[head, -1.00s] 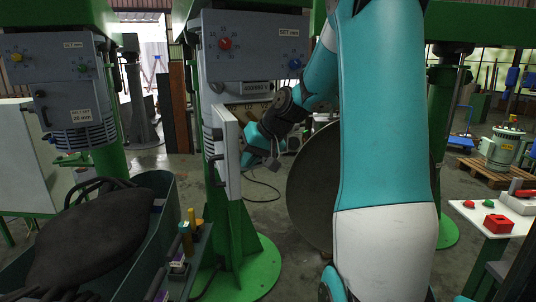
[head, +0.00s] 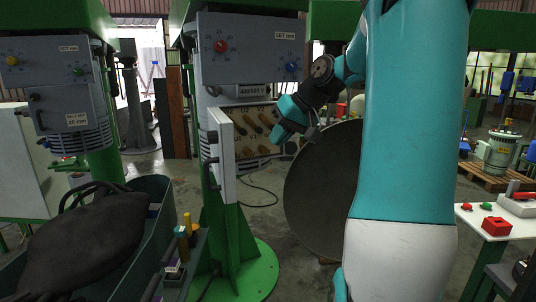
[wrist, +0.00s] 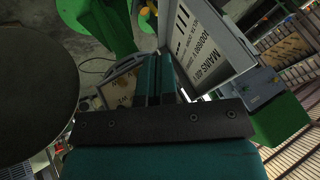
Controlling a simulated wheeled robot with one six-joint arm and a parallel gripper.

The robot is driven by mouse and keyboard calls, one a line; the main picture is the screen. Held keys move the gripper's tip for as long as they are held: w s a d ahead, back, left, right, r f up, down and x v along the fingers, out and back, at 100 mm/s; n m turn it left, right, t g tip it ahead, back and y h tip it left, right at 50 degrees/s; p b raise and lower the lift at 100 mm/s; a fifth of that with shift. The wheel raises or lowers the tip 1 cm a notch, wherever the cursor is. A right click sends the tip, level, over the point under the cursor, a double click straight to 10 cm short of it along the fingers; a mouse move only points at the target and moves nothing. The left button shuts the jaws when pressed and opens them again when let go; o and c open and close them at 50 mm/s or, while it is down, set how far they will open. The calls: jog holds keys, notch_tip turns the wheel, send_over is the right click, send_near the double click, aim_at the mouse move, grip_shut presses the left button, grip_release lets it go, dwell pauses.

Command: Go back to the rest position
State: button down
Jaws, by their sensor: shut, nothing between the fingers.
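My gripper (head: 279,134) is in front of the open grey electrical box on the middle machine, apart from its door (head: 221,154). In the wrist view my gripper (wrist: 160,78) has its two teal fingers together, with nothing held. The door stands open toward me, and behind it the box's inside (head: 252,130) shows brass-coloured parts in rows. My arm is bent and raised, and its large teal link covers much of the right middle of the head view.
A large dark round disc (head: 322,190) stands just right of the green machine column (head: 232,235). A white table (head: 492,228) with a red box is at the right. A green bin (head: 150,235) with a dark bag is at the lower left.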

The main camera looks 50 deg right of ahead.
jog(key=shift+v, duration=0.85)
jog(key=a+f+n+g+y+b, duration=0.1)
jog(key=a+f+n+g, duration=0.15)
jog(key=a, duration=0.95)
jog(key=a+f+n+g+y+b, duration=0.15)
jog(key=a+f+n, duration=0.25)
jog(key=a, duration=0.9)
jog(key=s+a+f+n+g+b, duration=0.1)
jog(key=s+a+f+n+g, duration=0.2)
jog(key=s+a, duration=0.9)
notch_tip(320, 180, down, 5)
jog(key=s+n, duration=0.2)
jog(key=shift+a+r+n+h+b, duration=0.15)
jog(key=shift+a+n+h+b, duration=0.15)
jog(key=shift+n+h+b, duration=0.05)
